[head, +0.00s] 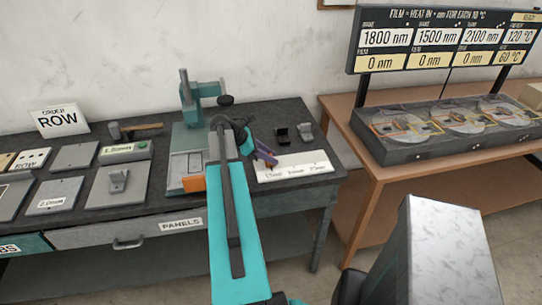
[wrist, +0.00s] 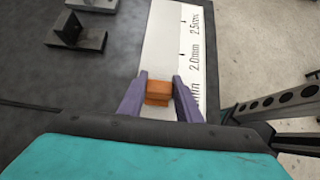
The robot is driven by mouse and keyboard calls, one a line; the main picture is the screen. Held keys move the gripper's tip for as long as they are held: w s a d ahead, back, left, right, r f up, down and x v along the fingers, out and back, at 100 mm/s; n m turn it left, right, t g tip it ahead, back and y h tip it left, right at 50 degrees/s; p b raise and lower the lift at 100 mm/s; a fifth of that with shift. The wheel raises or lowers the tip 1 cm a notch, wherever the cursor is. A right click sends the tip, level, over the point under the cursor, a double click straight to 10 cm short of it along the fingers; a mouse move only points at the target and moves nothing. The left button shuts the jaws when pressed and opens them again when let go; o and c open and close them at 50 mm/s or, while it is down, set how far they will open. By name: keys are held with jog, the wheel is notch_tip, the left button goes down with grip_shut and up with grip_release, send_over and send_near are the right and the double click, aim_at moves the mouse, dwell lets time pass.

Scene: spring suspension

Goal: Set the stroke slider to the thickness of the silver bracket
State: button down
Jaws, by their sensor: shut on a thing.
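The stroke scale (head: 293,167) is a pale strip at the bench's front right, marked 1.5mm, 2.0mm and 2.5mm. It also shows in the wrist view (wrist: 162,35). My gripper (head: 268,160) is over its left end. In the wrist view my gripper (wrist: 160,95) has purple fingers shut on the orange slider knob (wrist: 158,92). The knob is beside the 1.5mm label, which a finger partly hides, and short of the 2.0mm mark. A silver bracket (head: 305,131) stands behind the scale, beside a black bracket (head: 282,136).
Another grey bracket (head: 118,180) sits on a plate at the bench's left. A teal press (head: 194,105) stands left of my gripper. A hammer (head: 138,130) and several flat panels lie farther left. A brown table (head: 375,172) with a film display is on the right.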

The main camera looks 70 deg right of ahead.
jog(key=shift+w+a, duration=0.15)
jog(key=c, duration=1.3)
grip_release()
jog(key=shift+w+a+r+b, duration=0.2)
jog(key=shift+w+r+b, duration=0.1)
jog(key=shift+w+r, duration=0.15)
jog(key=b+v, duration=0.3)
jog(key=v, duration=0.9)
jog(key=shift+r, duration=0.15)
